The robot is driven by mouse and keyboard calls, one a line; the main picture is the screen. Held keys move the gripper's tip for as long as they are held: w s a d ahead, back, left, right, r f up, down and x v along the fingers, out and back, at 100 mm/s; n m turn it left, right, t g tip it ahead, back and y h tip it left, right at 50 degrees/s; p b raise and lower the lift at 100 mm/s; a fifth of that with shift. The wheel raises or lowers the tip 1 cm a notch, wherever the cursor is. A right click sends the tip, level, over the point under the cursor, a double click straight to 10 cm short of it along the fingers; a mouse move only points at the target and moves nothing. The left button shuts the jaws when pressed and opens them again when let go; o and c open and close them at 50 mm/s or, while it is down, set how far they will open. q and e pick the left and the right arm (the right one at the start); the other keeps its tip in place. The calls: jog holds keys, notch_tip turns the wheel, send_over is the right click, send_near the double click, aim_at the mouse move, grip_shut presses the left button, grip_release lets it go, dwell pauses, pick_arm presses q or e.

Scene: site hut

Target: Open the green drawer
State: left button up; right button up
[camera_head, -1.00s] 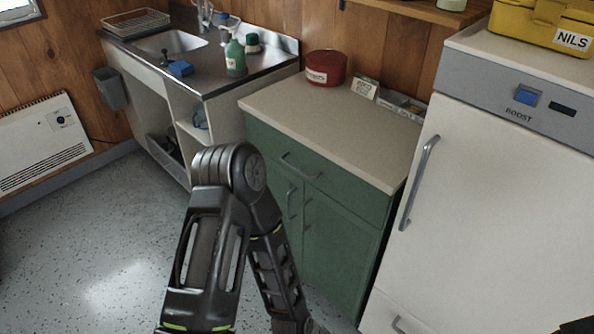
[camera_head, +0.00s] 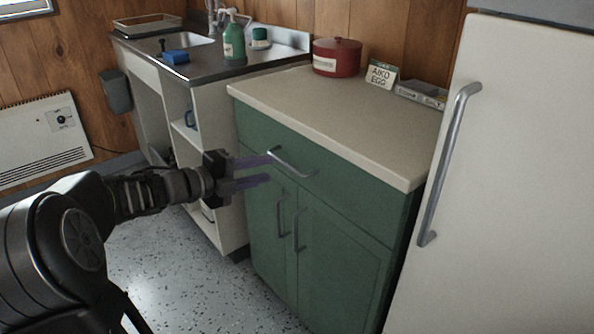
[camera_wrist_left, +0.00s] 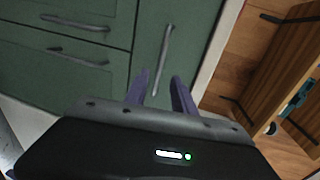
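The green drawer (camera_head: 335,185) is the top front of the green cabinet, under a pale worktop, and looks shut. Its grey bar handle (camera_head: 292,164) is near the left of its front. My left gripper (camera_head: 269,168) has its two purple fingers apart and empty, pointing at the drawer front by the handle. In the left wrist view the drawer (camera_wrist_left: 190,40) appears turned on its side. Its handle (camera_wrist_left: 163,58) runs upright ahead of the gap between the fingers (camera_wrist_left: 160,84). Whether they touch the handle I cannot tell. My right gripper is not in view.
Two green doors with upright handles (camera_head: 280,215) sit below the drawer. A white fridge with a long handle (camera_head: 448,165) stands close at right. A red pot (camera_head: 337,58) and a small sign (camera_head: 381,74) stand on the worktop (camera_head: 330,105). Speckled floor is clear in front.

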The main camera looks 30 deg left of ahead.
aim_at(284, 165)
pick_arm(q)
jog(key=shift+s, duration=0.15)
jog(key=b+x, duration=0.1)
jog(key=x, duration=0.6)
jog(key=shift+f+b, duration=0.1)
jog(key=shift+b, duration=0.3)
jog(key=shift+w+d, duration=0.1)
jog(key=shift+w, duration=0.35)
jog(key=shift+c, duration=0.2)
grip_shut()
dwell(0.6)
